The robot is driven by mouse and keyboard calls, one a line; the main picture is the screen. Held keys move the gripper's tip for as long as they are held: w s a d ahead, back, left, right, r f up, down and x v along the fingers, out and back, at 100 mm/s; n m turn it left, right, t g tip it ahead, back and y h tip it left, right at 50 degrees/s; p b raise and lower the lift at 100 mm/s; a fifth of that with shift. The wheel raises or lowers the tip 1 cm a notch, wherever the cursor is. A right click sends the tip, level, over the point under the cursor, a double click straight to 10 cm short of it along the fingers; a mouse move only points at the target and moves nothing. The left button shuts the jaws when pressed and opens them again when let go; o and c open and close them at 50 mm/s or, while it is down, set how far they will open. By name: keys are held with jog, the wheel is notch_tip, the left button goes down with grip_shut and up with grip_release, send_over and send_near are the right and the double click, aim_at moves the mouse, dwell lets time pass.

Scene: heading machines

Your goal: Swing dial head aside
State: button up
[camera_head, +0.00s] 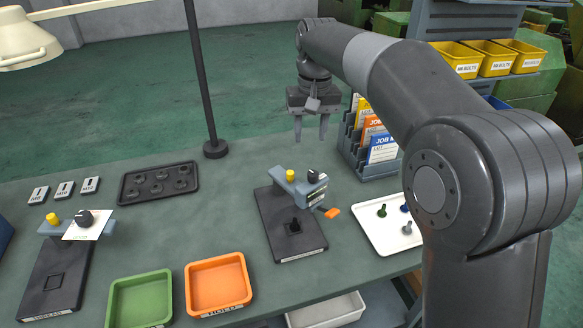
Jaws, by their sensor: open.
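A gauge stand with a black base (285,240) stands at the middle of the bench. Its grey-blue dial head (298,186) carries a yellow knob (290,175) and a dark dial (313,176), and lies across the back part of the base. An orange handle (332,212) sticks out at the head's right end. A square recess (294,227) shows in the base in front of the head. My gripper (310,136) is open and empty, fingers pointing down, above and behind the head and apart from it.
A second stand (55,275) with a white card (85,227) is at left. Green (140,321) and orange (219,310) bins are in front. A white tray (384,244) with small bolts and a job-card rack (367,172) stand to the right. A lamp pole (206,100) rises behind.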

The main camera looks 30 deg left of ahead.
aim_at(290, 172)
jog(key=shift+n, duration=0.3)
jog(key=a+f, duration=0.1)
jog(key=f, duration=0.3)
jog(key=a+f, duration=0.2)
jog(key=f, duration=0.2)
jog(key=a+f, duration=0.1)
jog(key=f, duration=0.3)
jog(key=shift+s+a+f, duration=0.4)
grip_shut()
